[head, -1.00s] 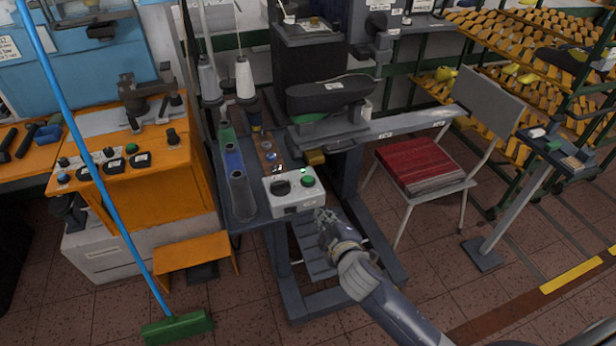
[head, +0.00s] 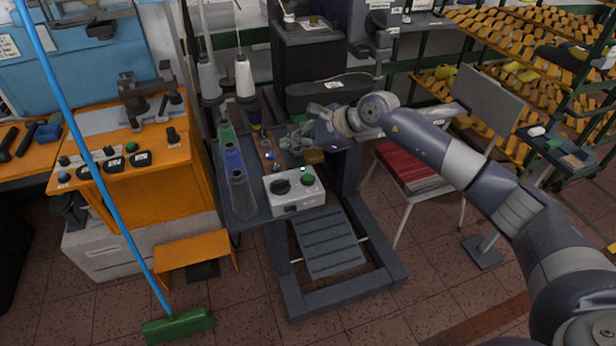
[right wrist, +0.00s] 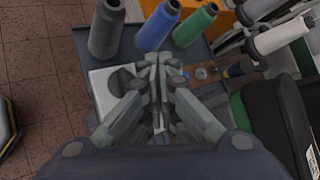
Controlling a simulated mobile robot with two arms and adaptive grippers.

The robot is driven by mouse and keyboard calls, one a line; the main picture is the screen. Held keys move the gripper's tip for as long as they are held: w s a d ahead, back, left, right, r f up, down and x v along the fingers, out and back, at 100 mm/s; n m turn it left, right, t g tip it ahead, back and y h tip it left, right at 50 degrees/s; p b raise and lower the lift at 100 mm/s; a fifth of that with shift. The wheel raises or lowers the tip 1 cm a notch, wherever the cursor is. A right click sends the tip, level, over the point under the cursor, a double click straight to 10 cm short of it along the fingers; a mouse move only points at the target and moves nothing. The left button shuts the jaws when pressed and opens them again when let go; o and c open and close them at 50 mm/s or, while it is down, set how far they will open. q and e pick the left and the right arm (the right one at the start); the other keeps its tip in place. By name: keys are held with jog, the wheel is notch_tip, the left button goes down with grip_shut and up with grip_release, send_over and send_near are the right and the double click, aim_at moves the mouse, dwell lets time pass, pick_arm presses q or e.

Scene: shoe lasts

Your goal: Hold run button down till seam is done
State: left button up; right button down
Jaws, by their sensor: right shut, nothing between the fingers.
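A white control box (head: 296,199) stands on the front of the grey machine table (head: 243,218). It carries a green button (head: 307,181), a black knob (head: 281,187) and a small lit green lamp (head: 302,168). My right gripper (head: 284,145) is shut and empty, above the table behind the box, apart from the green button. In the right wrist view its closed fingers (right wrist: 157,62) cover part of the box (right wrist: 99,84); the green button is hidden there. The black machine head (head: 325,93) is partly behind my right arm. No seam is visible. My left gripper is not in view.
Grey, blue and green thread cones (head: 241,193) stand left of the box. A chair with a red cushion (head: 395,165) stands right, partly behind my arm. An orange bench (head: 165,195) and a blue-handled broom (head: 178,326) are at left.

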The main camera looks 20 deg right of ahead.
jog(key=d, duration=0.1)
jog(key=d+h, duration=0.1)
jog(key=d, duration=0.1)
jog(key=shift+w+d+f+n+h, duration=0.15)
jog(key=shift+w+f+n+h, duration=0.05)
jog(key=shift+w+n+h, duration=0.1)
jog(key=shift+f, duration=0.1)
jog(key=b, duration=0.4)
send_over(307, 180)
notch_tip(307, 180, down, 8)
jog(key=shift+w+r, duration=0.1)
jog(key=shift+r, duration=0.1)
jog(key=shift+f+b, duration=0.4)
jog(key=shift+f, duration=0.15)
dwell(0.6)
jog(key=shift+f+b, duration=0.4)
jog(key=shift+b, duration=0.2)
